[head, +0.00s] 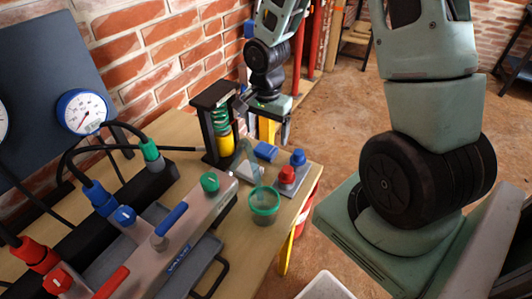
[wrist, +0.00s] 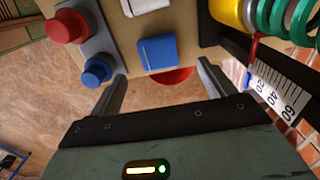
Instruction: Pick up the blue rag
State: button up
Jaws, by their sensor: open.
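The blue rag (head: 266,151) is a small folded blue block-like piece lying on the wooden table near its far right edge. In the wrist view the rag (wrist: 157,52) lies between the lines of my two fingers, a little beyond the fingertips. My gripper (head: 268,125) is above the table's far end, close to the rag. In the wrist view my gripper (wrist: 162,76) is open, with nothing between its fingers. I cannot tell the exact height of the fingertips over the rag.
A grey block with a red knob (head: 287,175) and blue knob (head: 297,158) stands right of the rag. A black stand with green coil and yellow cylinder (head: 224,148) stands left. A green cup (head: 264,206) and valve rig (head: 170,240) are nearer. The brick wall (head: 150,45) borders the table.

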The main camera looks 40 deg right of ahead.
aim_at(267, 147)
jog(key=shift+f+b, duration=0.4)
jog(key=shift+f, duration=2.35)
jog(key=shift+c, duration=0.3)
jog(key=c, duration=1.1)
notch_tip(267, 147, up, 10)
jog(key=shift+r+p, duration=0.1)
jog(key=shift+p, duration=0.85)
